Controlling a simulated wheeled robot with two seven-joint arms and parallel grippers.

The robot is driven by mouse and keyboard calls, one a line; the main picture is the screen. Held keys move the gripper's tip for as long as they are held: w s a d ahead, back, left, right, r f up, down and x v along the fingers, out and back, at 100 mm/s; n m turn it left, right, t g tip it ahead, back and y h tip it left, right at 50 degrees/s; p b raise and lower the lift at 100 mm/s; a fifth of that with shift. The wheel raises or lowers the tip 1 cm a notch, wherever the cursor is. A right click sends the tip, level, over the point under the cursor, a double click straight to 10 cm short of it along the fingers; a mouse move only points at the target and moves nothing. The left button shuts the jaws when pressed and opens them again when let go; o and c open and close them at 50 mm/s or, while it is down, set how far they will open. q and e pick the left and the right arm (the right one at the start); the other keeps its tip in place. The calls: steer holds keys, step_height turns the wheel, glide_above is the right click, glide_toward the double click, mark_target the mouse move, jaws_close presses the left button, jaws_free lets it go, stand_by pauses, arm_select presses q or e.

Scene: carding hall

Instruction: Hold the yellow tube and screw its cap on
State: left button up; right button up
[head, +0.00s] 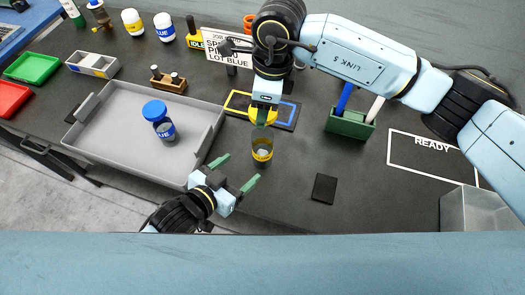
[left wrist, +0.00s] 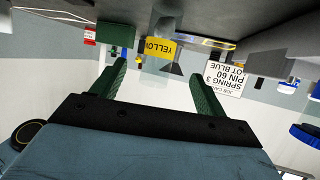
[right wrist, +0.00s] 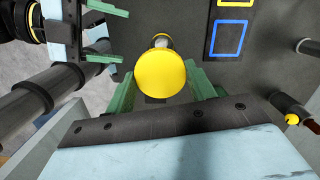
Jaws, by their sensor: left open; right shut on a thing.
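The yellow tube (head: 262,150) stands on the dark bench, its clear body banded in yellow. Its YELLOW label (left wrist: 168,49) shows upside down beyond the left fingers in the left wrist view. The yellow cap (head: 272,115) is in my right gripper (head: 264,117), above the tube and apparently apart from it. In the right wrist view the cap (right wrist: 160,72) hides most of the tube. My left gripper (head: 237,172) is open and empty, low beside the tube, with its fingers pointing towards it and not around it.
A grey tray (head: 95,140) at left holds a blue-capped tube (head: 160,118). Behind the tube lies a mat with yellow and blue frames (head: 283,112). A green pen holder (head: 348,123) stands to the right. A small black pad (head: 324,188) lies nearer the front edge.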

arm_select(q)
steer(key=x, duration=1.2)
stand_by(0.3)
steer(key=c, duration=1.5)
steer(key=shift+o, duration=0.2)
arm_select(e)
glide_above(262, 149)
steer(key=w, duration=0.3)
steer(key=shift+s+d+f, duration=0.1)
steer(key=shift+f, duration=2.4)
steer(key=shift+f, duration=0.85)
steer(key=shift+f, duration=0.6)
